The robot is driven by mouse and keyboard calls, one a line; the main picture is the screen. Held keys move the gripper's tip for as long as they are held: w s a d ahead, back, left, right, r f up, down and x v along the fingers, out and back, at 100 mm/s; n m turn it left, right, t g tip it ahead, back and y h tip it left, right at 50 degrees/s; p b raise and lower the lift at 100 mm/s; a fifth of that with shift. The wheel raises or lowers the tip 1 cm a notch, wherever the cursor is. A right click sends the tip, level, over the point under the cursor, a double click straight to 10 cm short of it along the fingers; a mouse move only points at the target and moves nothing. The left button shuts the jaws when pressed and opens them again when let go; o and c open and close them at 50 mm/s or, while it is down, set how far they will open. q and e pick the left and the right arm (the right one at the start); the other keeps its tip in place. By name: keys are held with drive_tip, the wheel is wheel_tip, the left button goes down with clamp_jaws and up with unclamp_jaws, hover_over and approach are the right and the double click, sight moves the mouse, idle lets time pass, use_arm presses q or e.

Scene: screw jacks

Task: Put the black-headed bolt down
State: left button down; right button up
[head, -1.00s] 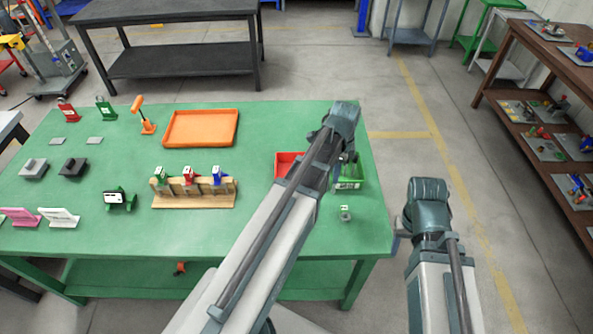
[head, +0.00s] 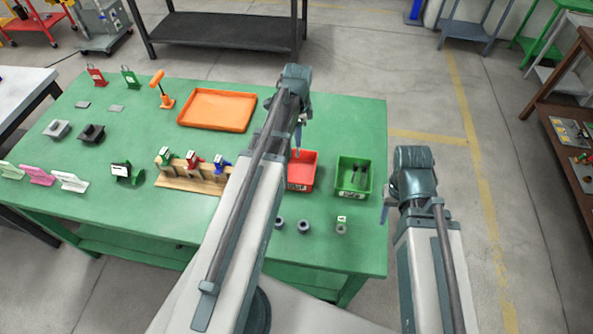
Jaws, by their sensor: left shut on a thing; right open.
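My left gripper (head: 298,136) hangs, pointing down, at the back left edge of the red bin (head: 302,184) in the head view. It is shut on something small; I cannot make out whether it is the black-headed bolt. Dark bolts (head: 357,176) lie in the green bin (head: 345,190) just to the right; their heads are too small to tell apart. My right gripper (head: 386,213) is open, low beside the table's right edge and partly hidden by its own arm.
The green table (head: 335,108) is clear behind the bins. Grey round parts (head: 303,226) stand at the front. An orange tray (head: 217,110) and a wooden rack (head: 188,181) with small coloured jacks are to the left.

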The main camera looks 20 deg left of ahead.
sight(298, 154)
use_arm(q)
drive_tip(key=shift+f+b, duration=5.05)
drive_tip(key=shift+f, duration=0.1)
drive_tip(key=shift+r, duration=0.15)
drive_tip(key=c, duration=1.2)
unclamp_jaws()
drive_tip(key=shift+f, duration=0.2)
drive_tip(key=o, duration=0.4)
drive_tip(key=shift+o, duration=0.2)
drive_tip(key=shift+r, duration=0.1)
